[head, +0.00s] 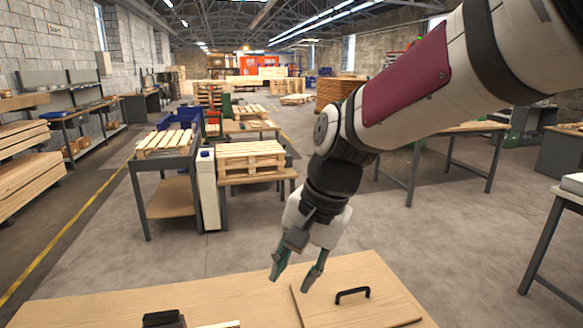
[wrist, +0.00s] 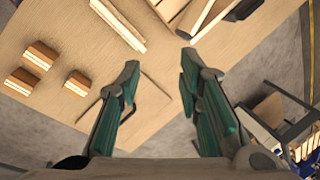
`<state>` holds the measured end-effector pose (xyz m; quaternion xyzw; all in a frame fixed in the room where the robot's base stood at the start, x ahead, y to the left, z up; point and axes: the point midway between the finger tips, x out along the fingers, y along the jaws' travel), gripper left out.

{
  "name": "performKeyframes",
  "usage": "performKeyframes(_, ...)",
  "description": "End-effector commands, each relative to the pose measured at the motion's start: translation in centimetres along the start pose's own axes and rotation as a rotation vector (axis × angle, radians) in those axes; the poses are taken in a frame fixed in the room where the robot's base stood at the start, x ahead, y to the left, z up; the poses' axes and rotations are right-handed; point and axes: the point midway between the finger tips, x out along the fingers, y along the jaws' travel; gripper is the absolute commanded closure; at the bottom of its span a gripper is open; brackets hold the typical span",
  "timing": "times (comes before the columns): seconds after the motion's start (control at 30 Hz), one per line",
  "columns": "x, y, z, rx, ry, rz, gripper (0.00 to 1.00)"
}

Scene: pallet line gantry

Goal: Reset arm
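My arm reaches in from the upper right in the head view. My gripper (head: 295,275) points down above the far edge of a wooden table (head: 90,312). Its two green fingers are apart with nothing between them. The wrist view also shows the open fingers (wrist: 158,80) over the table top (wrist: 75,30). A flat wooden board with a black handle (head: 352,293) lies on the table beneath and to the right of the gripper. The gripper appears apart from it.
Several small wooden blocks (wrist: 41,55) and a pale wooden strip (wrist: 118,22) lie on the table. A bench with stacked pallets (head: 250,155) stands beyond it. Another bench (head: 470,128) stands at the right. The grey floor (head: 110,250) between is clear.

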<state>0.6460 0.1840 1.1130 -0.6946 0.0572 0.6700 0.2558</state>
Motion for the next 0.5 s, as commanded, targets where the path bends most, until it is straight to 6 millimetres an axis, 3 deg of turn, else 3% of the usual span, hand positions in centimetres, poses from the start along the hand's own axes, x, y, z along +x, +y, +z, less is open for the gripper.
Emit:
performKeyframes(0.03,-1.9,1.9,0.2,-0.034,0.032,-0.003,0.68)
performKeyframes(0.2,-6.0,8.1,1.5,-0.172,0.126,0.023,0.68)
performKeyframes(0.5,-9.8,18.1,5.4,-0.389,0.27,0.127,0.68)
